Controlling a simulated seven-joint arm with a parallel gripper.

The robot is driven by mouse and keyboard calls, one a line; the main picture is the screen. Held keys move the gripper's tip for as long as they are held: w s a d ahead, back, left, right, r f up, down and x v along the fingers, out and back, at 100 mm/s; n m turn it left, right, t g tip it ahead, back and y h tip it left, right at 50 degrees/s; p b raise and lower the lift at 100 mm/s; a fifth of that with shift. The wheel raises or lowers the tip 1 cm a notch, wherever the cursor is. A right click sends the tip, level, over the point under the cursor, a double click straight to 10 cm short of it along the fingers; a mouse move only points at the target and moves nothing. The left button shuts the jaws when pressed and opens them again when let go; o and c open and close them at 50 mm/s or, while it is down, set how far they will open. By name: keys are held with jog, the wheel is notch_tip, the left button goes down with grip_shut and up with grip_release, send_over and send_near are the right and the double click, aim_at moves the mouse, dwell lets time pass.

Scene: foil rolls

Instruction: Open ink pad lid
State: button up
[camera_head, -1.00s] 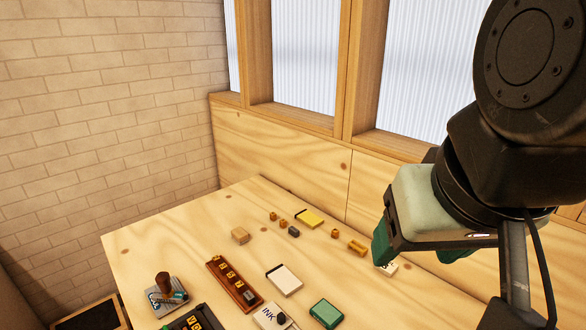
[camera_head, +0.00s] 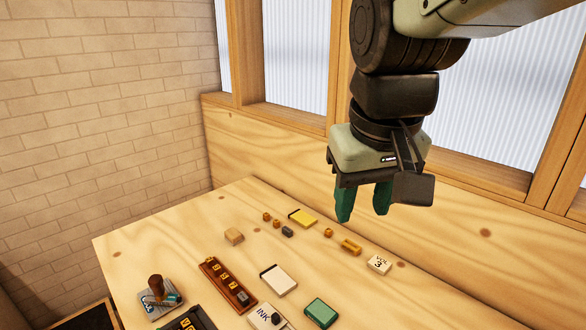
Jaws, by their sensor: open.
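A flat white case marked INK (camera_head: 262,315), with a dark knob at its right, lies on the table at the bottom of the view; its lower part is cut off by the frame edge. A green box (camera_head: 321,313) lies just right of it; I cannot tell which of the two is the ink pad. My gripper (camera_head: 362,213) hangs with its green fingers pointing down, apart and empty. It appears above the far part of the table, well clear of both.
A white pad (camera_head: 279,280), a brown tray of letter blocks (camera_head: 228,285) and a stamp with a wooden handle (camera_head: 158,292) are near. The wood panel (camera_head: 290,165) bounds the table.

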jog(key=w+a+f+n+g, duration=0.2)
jog(key=w+a+f, duration=0.35)
jog(key=w, duration=0.35)
jog(key=n+g+h, duration=0.2)
jog(key=n+g, duration=0.1)
send_over(275, 315)
jog(key=w, duration=0.3)
jog(key=w+a+x, duration=0.1)
jog(key=x, duration=0.7)
jog(key=w+a+f+x, duration=0.1)
jog(key=w+a+x, duration=0.1)
jog(key=x, duration=0.6)
jog(key=shift+n+g+h, duration=0.6)
jog(key=shift+n+g, duration=0.1)
jog(key=shift+n, duration=0.1)
jog(key=s+f, duration=0.1)
jog(key=f, duration=0.5)
jog(key=s+f, duration=0.1)
jog(key=f, duration=0.5)
jog(key=s+f, duration=0.1)
jog(key=f, duration=0.6)
jog(key=shift+s, duration=0.15)
grip_shut()
